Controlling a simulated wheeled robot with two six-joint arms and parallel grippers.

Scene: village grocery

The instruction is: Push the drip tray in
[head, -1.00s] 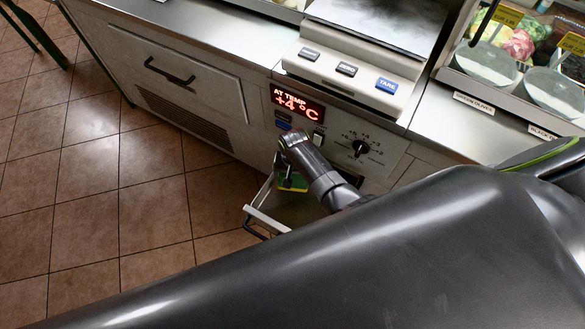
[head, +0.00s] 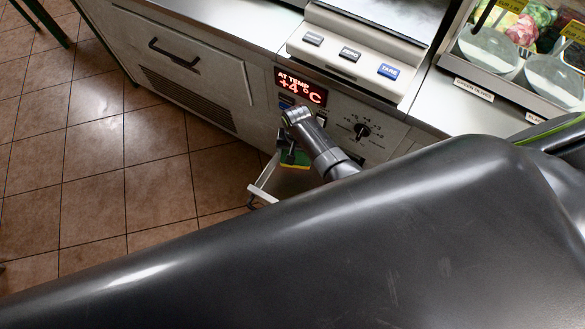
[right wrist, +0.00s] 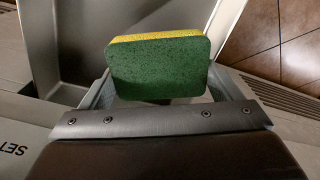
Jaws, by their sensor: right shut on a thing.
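The drip tray (head: 264,181) stands pulled out from the counter front, below the temperature display. Part of it is hidden behind my arm in the head view. In the right wrist view its grey inside (right wrist: 75,40) shows beyond the sponge. My right gripper (head: 290,156) is over the tray, shut on a green and yellow sponge (head: 297,161). The sponge (right wrist: 158,72) is large between the fingers in the right wrist view. I cannot tell whether it touches the tray. My left gripper is not in view.
The control panel with a red display (head: 300,87) and a black knob (head: 362,131) is close behind my right wrist. A scale (head: 352,52) stands on the counter above. A closed drawer (head: 185,55) is at the left. The tiled floor (head: 100,170) is clear.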

